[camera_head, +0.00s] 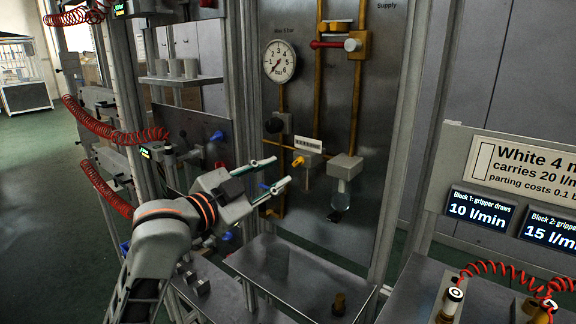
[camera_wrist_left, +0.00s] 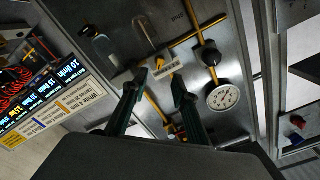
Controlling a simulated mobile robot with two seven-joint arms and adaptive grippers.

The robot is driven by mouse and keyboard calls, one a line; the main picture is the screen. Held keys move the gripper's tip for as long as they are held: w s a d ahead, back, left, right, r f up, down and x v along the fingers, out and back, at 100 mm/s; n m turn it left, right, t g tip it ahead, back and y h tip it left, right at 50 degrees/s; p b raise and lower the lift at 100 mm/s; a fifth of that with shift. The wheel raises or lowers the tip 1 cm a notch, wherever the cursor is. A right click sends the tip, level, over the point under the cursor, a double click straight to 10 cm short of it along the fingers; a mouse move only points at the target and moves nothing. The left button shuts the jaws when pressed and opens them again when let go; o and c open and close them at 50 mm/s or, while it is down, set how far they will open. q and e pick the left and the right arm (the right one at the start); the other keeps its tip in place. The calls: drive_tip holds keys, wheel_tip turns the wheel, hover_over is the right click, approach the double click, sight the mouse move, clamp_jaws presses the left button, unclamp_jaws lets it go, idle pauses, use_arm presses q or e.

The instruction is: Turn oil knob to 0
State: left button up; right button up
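The supply panel (camera_head: 345,100) carries a white dial gauge (camera_head: 279,61), a black round knob (camera_head: 273,125), a small yellow knob (camera_head: 298,161) under a labelled block (camera_head: 308,144), and a grey block with a clear glass bowl (camera_head: 343,188). I cannot read which of these knobs is the oil knob, nor its setting. My left gripper (camera_head: 281,171) is open and empty, its green-edged fingertips in front of the panel, just left of the yellow knob. In the left wrist view the open fingers (camera_wrist_left: 154,88) point at the panel, with the gauge (camera_wrist_left: 223,97) to their right. My right gripper is out of view.
A red-handled valve (camera_head: 327,44) is high on the yellow pipes. A metal shelf (camera_head: 300,280) juts out below the panel. A sign board with displays (camera_head: 480,207) stands at right. Red coiled hoses (camera_head: 110,130) hang at left.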

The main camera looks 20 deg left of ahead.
sight(296, 163)
use_arm(q)
drive_tip(key=x, duration=0.7)
drive_tip(key=shift+f, duration=0.1)
drive_tip(key=shift+c, duration=0.4)
clamp_jaws()
